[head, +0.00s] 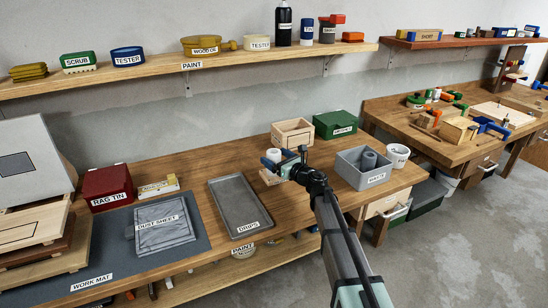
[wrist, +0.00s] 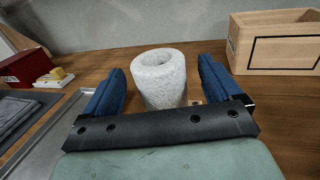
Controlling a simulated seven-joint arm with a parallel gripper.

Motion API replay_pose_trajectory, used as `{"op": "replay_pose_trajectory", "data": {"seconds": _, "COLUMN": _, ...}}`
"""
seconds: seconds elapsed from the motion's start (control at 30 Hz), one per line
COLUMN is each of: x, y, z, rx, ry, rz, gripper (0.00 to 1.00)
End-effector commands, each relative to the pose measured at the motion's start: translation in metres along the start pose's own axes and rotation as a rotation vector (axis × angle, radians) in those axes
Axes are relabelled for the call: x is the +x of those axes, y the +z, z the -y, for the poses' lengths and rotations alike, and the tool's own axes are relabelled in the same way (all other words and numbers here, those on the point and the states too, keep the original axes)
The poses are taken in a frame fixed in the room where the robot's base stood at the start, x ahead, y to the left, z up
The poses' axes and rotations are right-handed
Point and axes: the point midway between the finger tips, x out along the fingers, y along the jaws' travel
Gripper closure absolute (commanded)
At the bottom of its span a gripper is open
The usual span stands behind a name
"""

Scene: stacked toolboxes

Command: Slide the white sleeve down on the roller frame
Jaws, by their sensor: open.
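The white sleeve (wrist: 158,80) is a fluffy, thick-walled tube standing upright, with its round hole facing up. It shows in the head view as a small white shape (head: 273,155) beside my gripper (head: 277,164). In the wrist view, my gripper (wrist: 160,88) is open, with one blue finger to each side of the sleeve and a visible gap at each. The sleeve's lower part is hidden behind the gripper's dark crossbar. I cannot make out the roller frame; only a bit of pale wood shows near the sleeve's base.
A grey drips tray (head: 240,205) lies left of my gripper. A wooden crate (head: 292,135) and a green box (head: 335,124) stand behind. A grey bin (head: 364,172) and a white pot (head: 397,156) stand to the right. The red rag tin (head: 107,188) is farther left.

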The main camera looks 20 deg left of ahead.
Motion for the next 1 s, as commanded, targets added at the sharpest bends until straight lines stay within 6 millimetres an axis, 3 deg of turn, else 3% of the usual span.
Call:
{"op": "replay_pose_trajectory", "data": {"seconds": 0.5, "x": -0.098, "y": 0.000, "z": -0.002, "rx": 0.000, "ry": -0.002, "rz": 0.000, "gripper": 0.09}}
{"op": "replay_pose_trajectory", "data": {"seconds": 0.7, "x": -0.118, "y": 0.000, "z": -0.001, "rx": 0.000, "ry": -0.001, "rz": 0.000, "gripper": 0.09}}
{"op": "replay_pose_trajectory", "data": {"seconds": 1.0, "x": -0.123, "y": 0.000, "z": 0.000, "rx": 0.000, "ry": 0.000, "rz": 0.000, "gripper": 0.09}}
